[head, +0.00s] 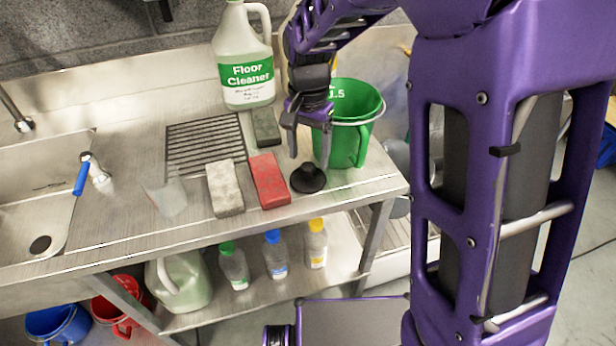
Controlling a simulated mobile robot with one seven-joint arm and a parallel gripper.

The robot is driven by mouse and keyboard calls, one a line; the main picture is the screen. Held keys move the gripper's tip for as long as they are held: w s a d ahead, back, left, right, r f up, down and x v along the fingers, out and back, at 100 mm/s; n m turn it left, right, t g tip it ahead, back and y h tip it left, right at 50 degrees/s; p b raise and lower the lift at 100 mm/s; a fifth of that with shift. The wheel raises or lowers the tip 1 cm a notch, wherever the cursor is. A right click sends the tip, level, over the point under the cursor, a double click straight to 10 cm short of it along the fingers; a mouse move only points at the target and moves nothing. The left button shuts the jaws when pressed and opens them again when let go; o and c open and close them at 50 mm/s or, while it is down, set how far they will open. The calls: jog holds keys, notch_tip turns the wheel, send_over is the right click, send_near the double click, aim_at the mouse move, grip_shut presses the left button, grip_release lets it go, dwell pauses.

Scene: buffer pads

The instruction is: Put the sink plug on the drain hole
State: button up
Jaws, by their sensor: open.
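The sink plug (308,179) is a black rubber disc with a raised middle. It lies on the steel counter near the front edge, between the red pad and the green bucket. The drain hole (40,244) is a dark round opening in the bottom of the sink basin (30,195) at the far left, with nothing on it. My gripper (309,150) points down above the plug, a little behind it, with its fingers apart and nothing between them. The exact gap between the fingertips and the plug is hard to tell.
Beside the plug are a red pad (269,180), a grey pad (225,188) and a green bucket (347,135). A dark pad (265,127) and a Floor Cleaner jug (243,60) stand behind.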

aim_at(308, 166)
notch_tip(308, 166, down, 4)
jog(key=shift+s+f+b, duration=0.1)
jog(key=shift+f+b, duration=0.05)
jog(key=shift+b, duration=0.25)
grip_shut()
